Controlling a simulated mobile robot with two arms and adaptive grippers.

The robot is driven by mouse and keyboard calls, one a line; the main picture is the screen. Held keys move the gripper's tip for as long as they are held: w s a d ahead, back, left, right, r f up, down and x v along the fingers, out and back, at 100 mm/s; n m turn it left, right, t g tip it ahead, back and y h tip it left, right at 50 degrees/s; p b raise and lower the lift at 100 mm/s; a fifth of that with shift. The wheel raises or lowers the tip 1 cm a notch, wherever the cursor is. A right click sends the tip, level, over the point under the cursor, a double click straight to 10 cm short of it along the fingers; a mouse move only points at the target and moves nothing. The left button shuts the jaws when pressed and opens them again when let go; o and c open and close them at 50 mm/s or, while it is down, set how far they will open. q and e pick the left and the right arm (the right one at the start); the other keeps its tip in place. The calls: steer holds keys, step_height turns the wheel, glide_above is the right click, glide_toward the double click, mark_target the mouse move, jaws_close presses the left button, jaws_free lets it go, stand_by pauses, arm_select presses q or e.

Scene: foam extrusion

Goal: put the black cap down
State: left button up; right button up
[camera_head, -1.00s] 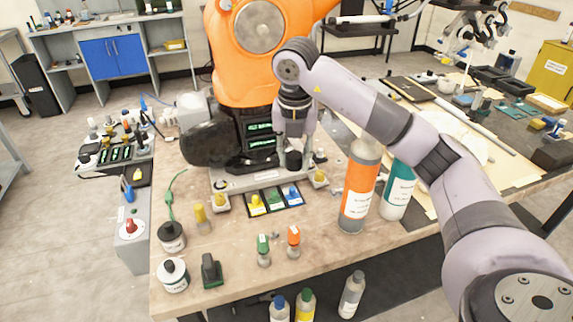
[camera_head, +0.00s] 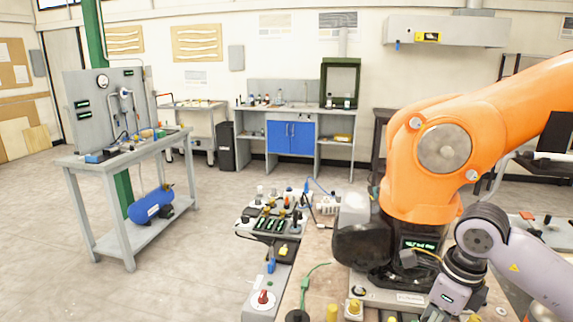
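My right arm comes in from the right edge. Its gripper (camera_head: 445,296) points down at the lower right, in front of the orange robot's base. Its fingertips are at or below the bottom edge, so I cannot tell whether it is open or shut, or whether it holds anything. I cannot make out the black cap. My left gripper is not in view.
The orange robot arm (camera_head: 455,150) stands on the workbench (camera_head: 318,293) beside my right arm. A green cable (camera_head: 306,285) and yellow-topped parts (camera_head: 354,307) are at the bench's near edge. A grey cart (camera_head: 135,160) stands left; open floor lies between.

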steer(key=s+a+f+n+g, duration=0.1)
steer(key=s+a+f+n, duration=0.2)
steer(key=n, duration=1)
steer(key=s+a+f+n+g+h, duration=0.1)
steer(key=s+a+n, duration=0.3)
steer(key=n, duration=0.9)
steer(key=shift+s+a+f+n, duration=0.35)
steer(key=shift+s+f, duration=0.55)
steer(key=shift+s, duration=1)
steer(key=shift+d, duration=0.15)
